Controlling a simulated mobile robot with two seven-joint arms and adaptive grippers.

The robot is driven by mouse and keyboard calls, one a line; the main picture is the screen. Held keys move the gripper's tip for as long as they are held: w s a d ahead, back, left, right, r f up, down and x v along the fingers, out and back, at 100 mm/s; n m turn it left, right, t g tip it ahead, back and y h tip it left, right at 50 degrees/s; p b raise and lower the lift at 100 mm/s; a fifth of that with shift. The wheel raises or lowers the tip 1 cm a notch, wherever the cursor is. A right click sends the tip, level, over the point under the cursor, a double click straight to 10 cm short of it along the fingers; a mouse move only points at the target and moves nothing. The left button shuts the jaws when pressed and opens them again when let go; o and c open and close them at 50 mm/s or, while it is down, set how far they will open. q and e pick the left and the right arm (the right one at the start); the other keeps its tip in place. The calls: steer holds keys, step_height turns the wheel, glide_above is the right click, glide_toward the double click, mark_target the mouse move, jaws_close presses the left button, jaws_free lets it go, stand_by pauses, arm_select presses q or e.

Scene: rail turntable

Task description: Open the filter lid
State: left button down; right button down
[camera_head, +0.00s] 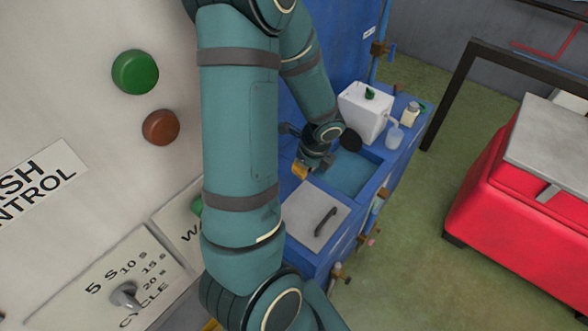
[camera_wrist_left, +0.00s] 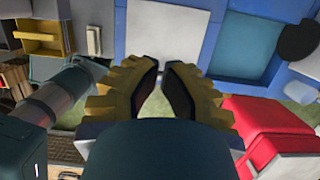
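The filter lid (camera_head: 305,205), a pale grey square panel with a dark bar handle (camera_head: 325,222), lies flat and closed on the blue bench. My left gripper (camera_head: 300,171) is above the bench at the lid's far side, beside the water basin (camera_head: 352,172), apart from the handle. My right gripper is not in view.
A white box (camera_head: 364,112) and small containers (camera_head: 409,113) stand at the bench's far end. A red cart (camera_head: 520,200) stands to the right across clear green floor. A pale control panel (camera_head: 80,110) with buttons and a knob is close on the left.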

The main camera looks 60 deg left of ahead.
arm_select(q)
steer(key=w+d+f+n+t+h+b, duration=0.1)
steer(key=w+d+f+n+h+b, duration=0.15)
steer(key=d+f+n+b, duration=0.85)
steer(key=w+d+f+n+t+h+b, duration=0.15)
steer(key=d+f+n+h, duration=0.3)
steer(key=d+f, duration=1.3)
steer(key=m+g+y, duration=0.4)
steer(key=m+y, duration=0.8)
steer(key=m, duration=0.4)
glide_toward(325, 229)
steer(key=shift+n, duration=0.25)
steer(key=b+x, duration=0.2)
steer(key=x, duration=0.5)
steer(key=shift+r, duration=0.1)
